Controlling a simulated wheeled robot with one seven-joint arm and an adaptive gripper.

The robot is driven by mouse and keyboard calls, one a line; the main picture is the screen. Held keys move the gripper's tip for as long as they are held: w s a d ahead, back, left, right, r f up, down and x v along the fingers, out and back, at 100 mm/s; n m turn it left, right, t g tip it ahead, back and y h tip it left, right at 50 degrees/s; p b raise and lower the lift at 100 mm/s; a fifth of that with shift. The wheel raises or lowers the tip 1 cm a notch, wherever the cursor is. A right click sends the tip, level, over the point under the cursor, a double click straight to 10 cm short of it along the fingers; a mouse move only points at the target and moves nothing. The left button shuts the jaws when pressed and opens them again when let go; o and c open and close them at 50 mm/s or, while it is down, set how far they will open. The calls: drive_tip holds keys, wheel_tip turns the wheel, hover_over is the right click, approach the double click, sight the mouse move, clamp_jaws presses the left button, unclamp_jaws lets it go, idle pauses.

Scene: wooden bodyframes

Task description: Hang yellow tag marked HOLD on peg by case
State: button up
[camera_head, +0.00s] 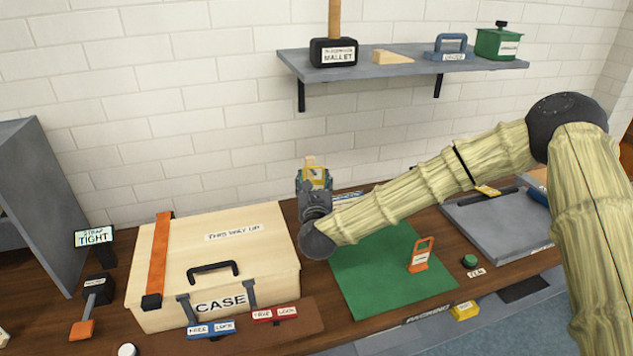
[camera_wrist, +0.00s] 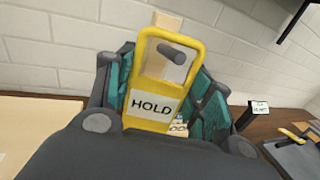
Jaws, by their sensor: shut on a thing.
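My gripper (camera_head: 314,184) is shut on the yellow tag, beyond the back right corner of the wooden case (camera_head: 180,262). The tag marked HOLD (camera_wrist: 152,108) stands upright between the teal fingers in the wrist view, its looped top above them. A short dark peg (camera_wrist: 178,54) shows within the tag's loop opening, in front of a pale wooden post (camera_wrist: 168,22). I cannot tell whether the peg passes through the loop or lies behind it. In the head view, the tag (camera_head: 319,172) is small and partly hidden by my gripper, and the post (camera_head: 310,160) rises just behind.
A green mat (camera_head: 375,283) with an orange tag (camera_head: 421,256) lies right of the case. A grey board (camera_head: 510,236) lies farther right. A shelf (camera_head: 400,70) with a mallet (camera_head: 333,52) hangs above.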

drive_tip(key=o, duration=1)
